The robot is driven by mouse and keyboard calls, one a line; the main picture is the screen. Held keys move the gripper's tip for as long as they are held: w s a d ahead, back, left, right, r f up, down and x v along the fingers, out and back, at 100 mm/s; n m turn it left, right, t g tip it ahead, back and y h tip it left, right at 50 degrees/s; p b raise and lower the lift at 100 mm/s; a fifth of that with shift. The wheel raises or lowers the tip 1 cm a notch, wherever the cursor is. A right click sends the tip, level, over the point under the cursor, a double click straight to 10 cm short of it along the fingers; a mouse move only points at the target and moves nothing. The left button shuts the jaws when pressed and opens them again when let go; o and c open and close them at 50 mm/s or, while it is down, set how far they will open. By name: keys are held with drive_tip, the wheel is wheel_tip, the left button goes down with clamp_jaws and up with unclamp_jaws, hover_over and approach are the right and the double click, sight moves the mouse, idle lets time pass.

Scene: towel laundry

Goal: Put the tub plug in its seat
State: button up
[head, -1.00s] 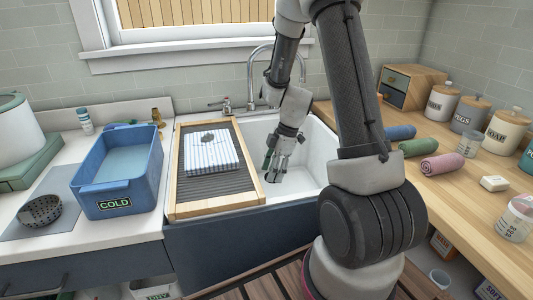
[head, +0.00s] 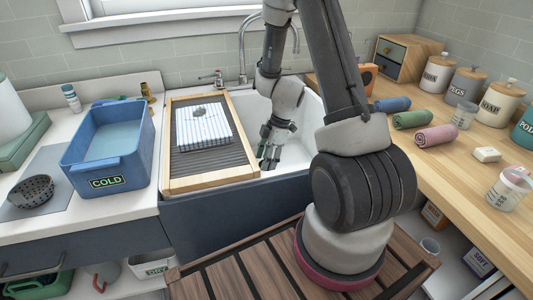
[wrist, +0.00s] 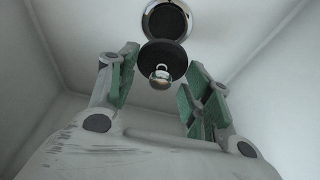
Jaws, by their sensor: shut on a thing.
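The tub plug (wrist: 176,57) is a dark round disc with a shiny metal knob. In the wrist view it sits between the green-padded fingers of my gripper (wrist: 162,72), which is shut on it. The seat (wrist: 166,20) is a chrome ring with a dark centre in the pale sink floor. The plug overlaps the seat's near edge in this view, and I cannot tell the height between them. In the head view my gripper (head: 269,157) points down inside the white sink (head: 297,159); the plug and seat are hidden there.
A wooden-framed washboard (head: 215,170) with a folded striped towel (head: 204,127) covers the sink's left part. A blue tub (head: 108,150) stands left of it. The sink's walls (wrist: 265,55) enclose my gripper. Rolled towels (head: 436,134) and jars line the right counter.

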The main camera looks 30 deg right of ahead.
drive_tip(key=shift+f, duration=4.45)
drive_tip(key=shift+f, duration=0.6)
drive_tip(key=o, duration=1.1)
drive_tip(key=v, duration=1.2)
drive_tip(key=shift+m, duration=0.3)
